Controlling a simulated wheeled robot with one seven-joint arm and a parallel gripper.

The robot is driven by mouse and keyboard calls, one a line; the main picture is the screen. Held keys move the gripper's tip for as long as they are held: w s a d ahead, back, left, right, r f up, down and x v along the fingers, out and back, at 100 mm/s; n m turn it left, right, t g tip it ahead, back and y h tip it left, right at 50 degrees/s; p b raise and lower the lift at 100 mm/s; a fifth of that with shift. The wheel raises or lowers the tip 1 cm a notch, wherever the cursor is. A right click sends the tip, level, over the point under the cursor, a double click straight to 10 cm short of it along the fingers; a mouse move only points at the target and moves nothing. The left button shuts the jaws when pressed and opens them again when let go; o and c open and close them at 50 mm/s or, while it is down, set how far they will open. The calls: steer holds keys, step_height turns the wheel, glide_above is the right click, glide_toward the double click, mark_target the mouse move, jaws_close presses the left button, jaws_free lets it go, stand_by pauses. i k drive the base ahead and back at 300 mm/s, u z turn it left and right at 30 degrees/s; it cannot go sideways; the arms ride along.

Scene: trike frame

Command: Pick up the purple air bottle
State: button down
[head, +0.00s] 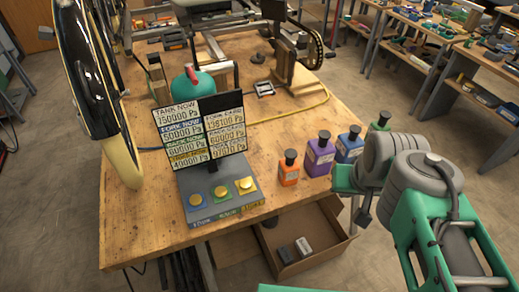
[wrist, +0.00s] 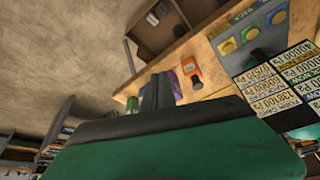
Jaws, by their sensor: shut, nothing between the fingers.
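The purple air bottle (head: 320,160) stands upright on the wooden table, with a dark cap and a label, between the orange bottle (head: 288,175) and the blue bottle (head: 349,150). My gripper (head: 363,217) is to the right of the purple bottle and nearer the camera, by the table's right edge, apart from it. In the wrist view my gripper (wrist: 158,90) is shut and empty. A sliver of the purple bottle (wrist: 175,86) shows there just beside the fingers, mostly hidden behind them. The orange bottle (wrist: 190,71) shows more clearly.
A green bottle (head: 382,121) is partly hidden behind my arm. A display board (head: 187,170) over a panel with three yellow buttons stands left of the bottles. An open drawer or box (head: 318,255) holding small blocks sits below the table edge. A yellow hose (head: 290,114) crosses the tabletop.

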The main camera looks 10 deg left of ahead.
mark_target(320, 154)
steer(key=u, duration=4.1)
steer(key=k, duration=0.95)
steer(key=z, duration=1.2)
steer(key=i, duration=0.5)
